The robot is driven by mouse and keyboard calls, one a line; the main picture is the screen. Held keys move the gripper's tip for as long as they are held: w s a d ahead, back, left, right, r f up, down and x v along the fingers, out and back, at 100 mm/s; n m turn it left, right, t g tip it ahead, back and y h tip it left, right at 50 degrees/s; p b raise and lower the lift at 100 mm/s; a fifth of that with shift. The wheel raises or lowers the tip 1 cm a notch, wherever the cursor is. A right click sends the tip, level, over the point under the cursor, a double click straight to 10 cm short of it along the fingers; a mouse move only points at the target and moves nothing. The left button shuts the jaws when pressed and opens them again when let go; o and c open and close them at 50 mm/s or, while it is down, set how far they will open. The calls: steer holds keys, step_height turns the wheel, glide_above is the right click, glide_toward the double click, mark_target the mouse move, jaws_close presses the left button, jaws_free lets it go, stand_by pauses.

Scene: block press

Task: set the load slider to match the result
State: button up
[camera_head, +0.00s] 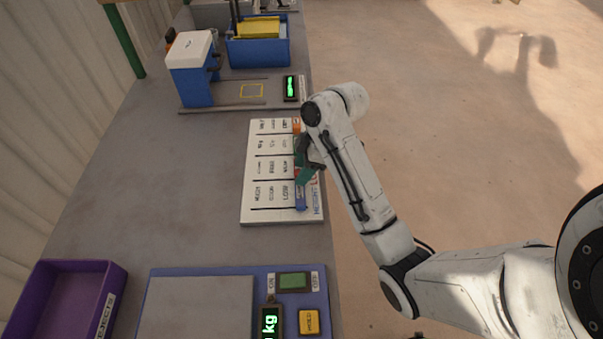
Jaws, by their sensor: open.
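The white board (263,214) lies on the bench with printed rows of small words, too small to read surely. Along its right side are coloured sliders: an orange piece (296,125) at the far end, a blue piece (300,197) at the near end, and a bit of red (298,172) between. I cannot tell which one is the load slider. My gripper (303,163) is over the board's right side, its green fingertips apart, hiding the middle sliders. Whether it touches a slider cannot be told.
A purple tray (114,281) stands at the near left. The scale (195,271) has a yellow button (309,321). Farther off are a white and blue machine (192,66) with a lit display (291,87) and a blue container (257,55). The bench left of the board is clear.

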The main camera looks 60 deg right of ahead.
steer(key=shift+w+a+f, duration=0.1)
steer(key=shift+w+f, duration=0.05)
steer(key=shift+f, duration=0.35)
jaws_close()
stand_by(0.4)
